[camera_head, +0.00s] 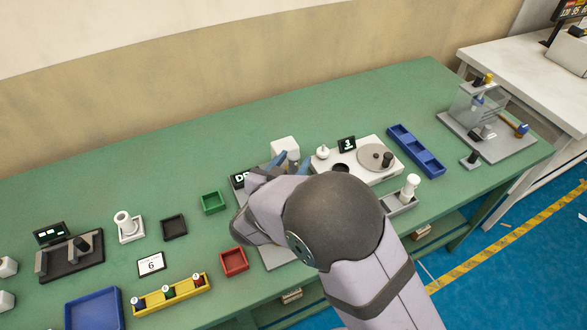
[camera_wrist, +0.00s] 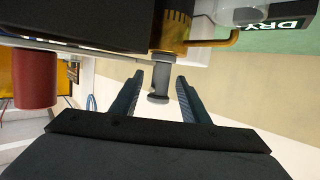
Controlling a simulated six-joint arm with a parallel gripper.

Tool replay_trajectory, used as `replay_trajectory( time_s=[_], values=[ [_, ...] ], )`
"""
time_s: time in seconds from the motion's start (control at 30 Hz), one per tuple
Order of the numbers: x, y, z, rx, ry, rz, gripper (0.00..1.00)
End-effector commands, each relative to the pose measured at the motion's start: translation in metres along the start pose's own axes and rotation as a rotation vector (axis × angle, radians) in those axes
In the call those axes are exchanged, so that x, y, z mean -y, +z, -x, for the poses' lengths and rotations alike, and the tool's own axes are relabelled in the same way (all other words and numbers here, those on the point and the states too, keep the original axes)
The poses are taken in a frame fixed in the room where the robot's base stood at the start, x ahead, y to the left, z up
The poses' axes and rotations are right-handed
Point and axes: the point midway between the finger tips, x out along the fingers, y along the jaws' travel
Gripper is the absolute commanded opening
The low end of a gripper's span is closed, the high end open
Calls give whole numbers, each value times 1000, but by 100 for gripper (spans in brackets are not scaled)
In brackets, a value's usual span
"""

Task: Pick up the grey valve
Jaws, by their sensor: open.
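The grey valve (camera_wrist: 160,82) is a small grey cylinder with a wider end, hanging from an orange-yellow collar in the wrist view. My gripper (camera_wrist: 160,77) is open, with one blue finger on each side of the valve. I see a gap between the valve and each finger. In the head view my gripper (camera_head: 289,160) is at the middle of the green table, beside a white block (camera_head: 285,147). A small grey piece (camera_head: 293,155) shows between the fingers there. My arm hides much of the station around it.
A "DRY" label (camera_wrist: 277,24) and a dark red cylinder (camera_wrist: 36,80) are close by in the wrist view. A white turntable unit (camera_head: 345,170) stands right of my gripper. A green tray (camera_head: 213,202) and red tray (camera_head: 233,261) lie left. The table's back strip is clear.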

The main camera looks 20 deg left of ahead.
Motion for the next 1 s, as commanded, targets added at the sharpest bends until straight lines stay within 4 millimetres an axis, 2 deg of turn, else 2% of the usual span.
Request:
replay_trajectory(
  time_s=[0.3,0.47,0.5,0.83,1.0],
  values=[
    [0,1,-5,1,0,0,42],
    [0,1,-4,1,0,0,3],
    [0,0,-4,1,0,0,0],
    [0,-2,-4,-1,-1,-2,0],
    [1,-14,0,-2,-2,-4,0]
  ],
)
